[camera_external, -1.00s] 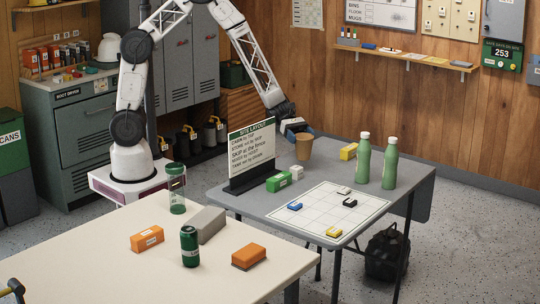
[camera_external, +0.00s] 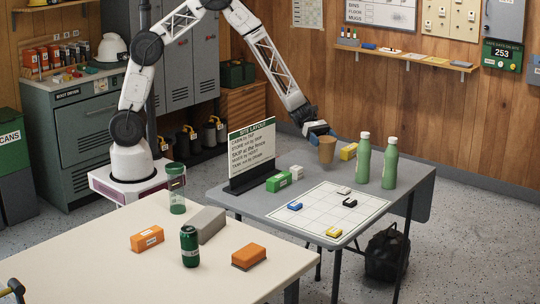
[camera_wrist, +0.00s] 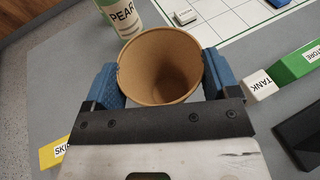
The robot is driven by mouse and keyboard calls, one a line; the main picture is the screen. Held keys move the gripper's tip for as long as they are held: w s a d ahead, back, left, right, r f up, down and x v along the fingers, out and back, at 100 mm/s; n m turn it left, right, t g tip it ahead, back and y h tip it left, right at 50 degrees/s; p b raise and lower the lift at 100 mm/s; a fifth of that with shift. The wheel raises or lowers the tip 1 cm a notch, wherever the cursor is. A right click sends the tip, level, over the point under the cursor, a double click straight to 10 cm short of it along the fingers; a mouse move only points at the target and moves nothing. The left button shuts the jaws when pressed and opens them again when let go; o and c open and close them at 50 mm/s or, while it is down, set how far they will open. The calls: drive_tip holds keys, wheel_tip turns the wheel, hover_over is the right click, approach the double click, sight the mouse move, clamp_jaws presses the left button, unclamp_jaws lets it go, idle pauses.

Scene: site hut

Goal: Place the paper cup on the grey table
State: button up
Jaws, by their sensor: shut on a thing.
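The brown paper cup (camera_external: 327,151) is at the back of the grey table (camera_external: 405,196), seen from outside. My gripper (camera_external: 322,136) reaches it from the back left, its blue fingers at the cup's upper part. In the wrist view my gripper (camera_wrist: 162,85) has one blue finger on each side of the cup (camera_wrist: 160,62), shut on it. The cup is open side up and looks empty inside. Whether its base touches the table or hangs just above it, I cannot tell.
A yellow block (camera_external: 348,151) stands close right of the cup, then two green bottles (camera_external: 363,158) (camera_external: 390,163). White (camera_external: 297,172) and green (camera_external: 278,182) blocks and a sign (camera_external: 251,150) stand left. A gridded sheet (camera_external: 318,213) with small blocks lies in front.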

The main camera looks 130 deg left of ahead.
drive_tip(key=w+a, duration=0.4)
drive_tip(key=w, duration=0.1)
drive_tip(key=shift+w+f, duration=0.3)
drive_tip(key=shift+w, duration=0.1)
drive_tip(key=shift+f, duration=0.1)
drive_tip(key=shift+f, duration=1.65)
drive_tip(key=shift+f, duration=0.1)
drive_tip(key=o, duration=0.8)
drive_tip(key=shift+c, duration=0.2)
drive_tip(key=v, duration=1.2)
